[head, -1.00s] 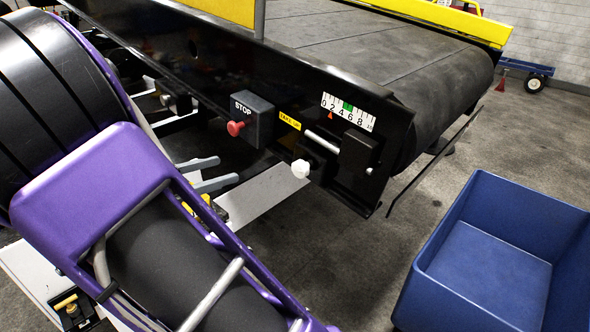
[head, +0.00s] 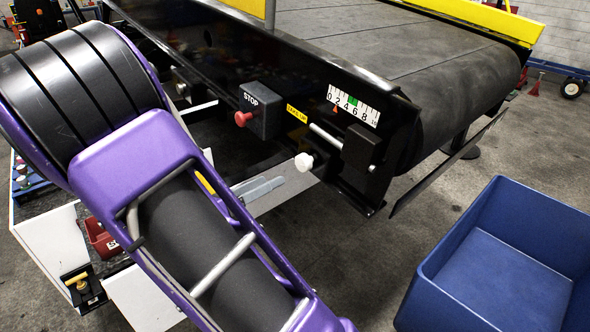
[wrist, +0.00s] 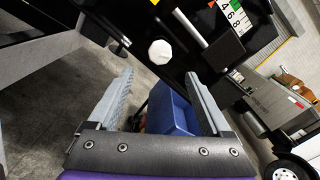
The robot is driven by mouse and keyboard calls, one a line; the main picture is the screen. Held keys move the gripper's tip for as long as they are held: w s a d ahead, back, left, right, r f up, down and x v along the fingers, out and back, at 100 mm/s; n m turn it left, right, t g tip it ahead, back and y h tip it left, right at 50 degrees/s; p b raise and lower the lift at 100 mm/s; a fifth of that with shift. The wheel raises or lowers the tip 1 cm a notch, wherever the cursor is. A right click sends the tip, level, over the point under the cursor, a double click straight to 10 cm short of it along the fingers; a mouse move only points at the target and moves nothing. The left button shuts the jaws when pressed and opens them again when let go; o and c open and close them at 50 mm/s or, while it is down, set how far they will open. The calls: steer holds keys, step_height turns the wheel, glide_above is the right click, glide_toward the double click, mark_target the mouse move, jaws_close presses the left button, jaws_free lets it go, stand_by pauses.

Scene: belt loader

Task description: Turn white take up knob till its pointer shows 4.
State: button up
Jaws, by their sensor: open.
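The white take-up knob (head: 304,162) is on the end of a rod low on the black belt frame. In the wrist view the knob (wrist: 160,52) lies just beyond and between my fingertips. The scale (head: 354,105) reads 0 to 10 with a green band near its middle. Its small red pointer (head: 335,109) stands at about 2. My gripper (head: 281,184) is left of and below the knob, apart from it. In the wrist view my gripper (wrist: 157,77) has its grey fingers wide apart with nothing between them.
A blue bin (head: 500,260) stands on the floor at right. Floor between bin and frame is clear.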

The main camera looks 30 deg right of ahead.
mark_target(300, 165)
steer(key=d, duration=0.3)
steer(key=w+d, duration=0.1)
steer(key=d, duration=0.5)
steer(key=shift+w+b, duration=0.15)
steer(key=shift+b, duration=0.2)
jaws_close()
